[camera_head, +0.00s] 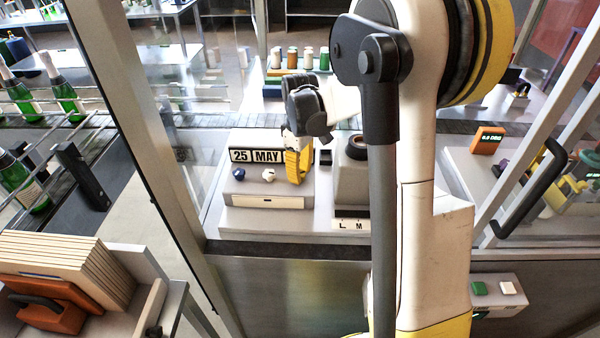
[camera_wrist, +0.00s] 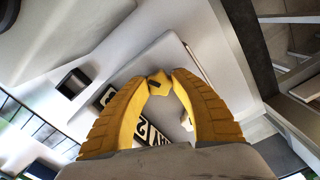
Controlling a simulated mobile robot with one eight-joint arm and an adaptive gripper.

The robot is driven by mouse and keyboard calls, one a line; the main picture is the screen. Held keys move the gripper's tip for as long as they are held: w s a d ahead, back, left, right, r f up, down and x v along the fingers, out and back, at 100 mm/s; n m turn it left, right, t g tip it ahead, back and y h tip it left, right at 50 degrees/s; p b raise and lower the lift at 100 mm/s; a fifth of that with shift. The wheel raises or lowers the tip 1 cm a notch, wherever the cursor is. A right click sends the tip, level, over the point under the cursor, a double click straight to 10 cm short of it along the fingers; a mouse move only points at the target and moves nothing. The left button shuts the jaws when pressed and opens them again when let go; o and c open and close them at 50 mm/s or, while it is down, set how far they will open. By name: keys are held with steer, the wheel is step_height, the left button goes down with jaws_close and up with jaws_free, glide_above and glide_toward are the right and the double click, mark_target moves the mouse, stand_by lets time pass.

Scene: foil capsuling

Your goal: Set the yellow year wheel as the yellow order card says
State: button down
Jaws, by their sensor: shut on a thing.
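The date unit (camera_head: 265,222) is a pale box with a row of dark windows. Its day window (camera_head: 240,156) reads 25 and its month window (camera_head: 267,156) reads MAY. The year window is hidden behind my gripper (camera_head: 298,172). Below the windows are a blue wheel (camera_head: 238,173) and a white wheel (camera_head: 268,175). In the wrist view the yellow year wheel (camera_wrist: 158,83), with a dark mark on it, sits between my yellow fingertips, which are shut on it. I cannot make out the yellow order card in either view.
A grey block with a dark round top (camera_head: 357,147) stands close to the right of the date unit. A slanted frame post (camera_head: 135,120) rises on the left, near green bottles (camera_head: 66,97). An orange display (camera_head: 487,140) stands at the right.

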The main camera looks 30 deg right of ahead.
steer(key=m, duration=1.1)
steer(key=shift+m+b, duration=0.3)
stand_by(0.3)
steer(key=c, duration=1)
jaws_free()
steer(key=shift+c, duration=0.2)
step_height(320, 180, up, 12)
